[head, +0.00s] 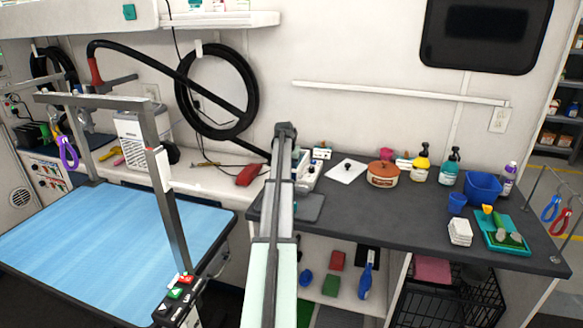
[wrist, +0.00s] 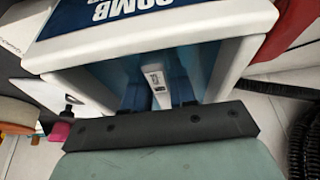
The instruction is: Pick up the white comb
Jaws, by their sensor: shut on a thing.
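The white comb (wrist: 153,73) shows in the wrist view as a narrow white piece with a small printed label, inside the opening of a white and blue box (wrist: 245,20) lettered "COMB". My gripper (wrist: 157,94) reaches into this opening. Its two dark blue fingers stand on either side of the comb and are shut on it. The comb's far end is hidden inside the box. In the head view my arm covers the gripper and the comb; part of a white box (head: 308,170) shows just right of the arm on the dark counter (head: 340,205).
The box walls stand close around my fingers. Right along the counter are a white board (head: 347,171), a round orange-brown tin (head: 382,174), pump bottles (head: 421,163) and a blue bin (head: 482,187). A red object (head: 248,175) lies left of the arm. The blue grooming table (head: 90,240) is at left.

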